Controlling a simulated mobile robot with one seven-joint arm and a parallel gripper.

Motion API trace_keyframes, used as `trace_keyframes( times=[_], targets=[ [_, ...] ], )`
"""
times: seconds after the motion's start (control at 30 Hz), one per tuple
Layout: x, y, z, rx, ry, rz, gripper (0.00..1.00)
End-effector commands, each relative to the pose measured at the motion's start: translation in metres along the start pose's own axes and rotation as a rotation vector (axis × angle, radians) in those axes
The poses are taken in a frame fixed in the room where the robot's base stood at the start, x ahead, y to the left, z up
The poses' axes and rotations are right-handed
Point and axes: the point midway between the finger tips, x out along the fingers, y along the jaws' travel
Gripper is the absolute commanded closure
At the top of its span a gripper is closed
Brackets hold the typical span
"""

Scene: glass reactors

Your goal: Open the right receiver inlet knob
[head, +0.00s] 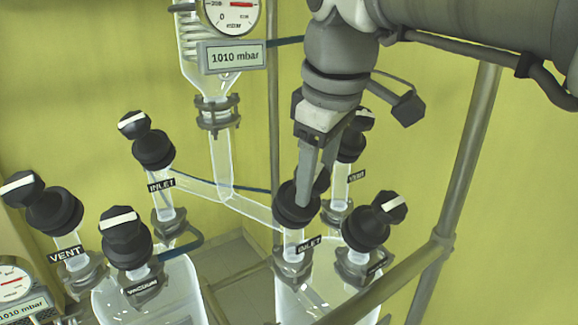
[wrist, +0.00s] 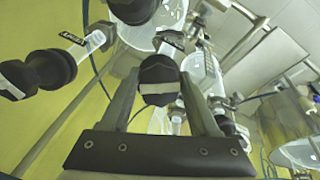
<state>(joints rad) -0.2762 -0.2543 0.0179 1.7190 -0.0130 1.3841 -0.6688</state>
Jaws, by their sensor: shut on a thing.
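The right receiver inlet knob (head: 296,205) is black and sits above a tag reading INLET on a glass neck of the right receiver (head: 290,303). My gripper (head: 313,188) comes down on it from above, and its fingers hide the knob's upper part. In the wrist view the knob's black cap (wrist: 160,72), with a white stripe, lies between the two fingers of my gripper (wrist: 161,84). The gripper is shut on this cap. The stripe runs roughly across from finger to finger in that view.
A vent knob (head: 351,143) stands close behind and another black knob (head: 374,222) close at right. A metal frame rail (head: 385,283) crosses the front right. The left receiver (head: 165,298) has several similar knobs. A pressure display (head: 235,55) reads 1010 mbar.

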Motion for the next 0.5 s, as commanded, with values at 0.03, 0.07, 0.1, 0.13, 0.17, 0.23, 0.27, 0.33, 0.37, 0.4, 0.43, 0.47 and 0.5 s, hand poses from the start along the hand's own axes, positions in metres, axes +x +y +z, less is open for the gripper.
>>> trace_keyframes(
  times=[0.03,0.07,0.1,0.13,0.17,0.23,0.27,0.33,0.37,0.4,0.43,0.47,0.5],
  targets=[
    [0.0003,-0.0003,-0.0006,-0.043,0.005,0.015,0.94],
    [0.0002,-0.0002,-0.0006,-0.071,0.005,0.023,0.94],
    [0.0001,-0.0002,-0.0006,-0.108,0.005,0.033,0.94],
    [0.0001,-0.0003,-0.0007,-0.136,0.005,0.04,0.94],
    [0.0001,-0.0003,-0.0007,-0.163,0.005,0.048,0.94],
    [0.0002,0.0001,-0.0005,-0.226,0.004,0.065,0.94],
    [0.0002,0.0002,-0.0005,-0.254,0.004,0.073,0.94],
    [0.0003,0.0004,-0.0008,-0.318,0.005,0.091,0.94],
    [0.0003,0.0006,-0.0008,-0.345,0.005,0.099,0.94],
    [0.0001,0.0006,-0.0008,-0.382,0.005,0.109,0.94],
    [0.0,0.0005,-0.0009,-0.41,0.005,0.116,0.94],
    [0.0,0.0006,-0.0008,-0.437,0.005,0.123,0.94],
    [-0.0001,0.0008,-0.0007,-0.474,0.005,0.134,0.94]
  ],
)
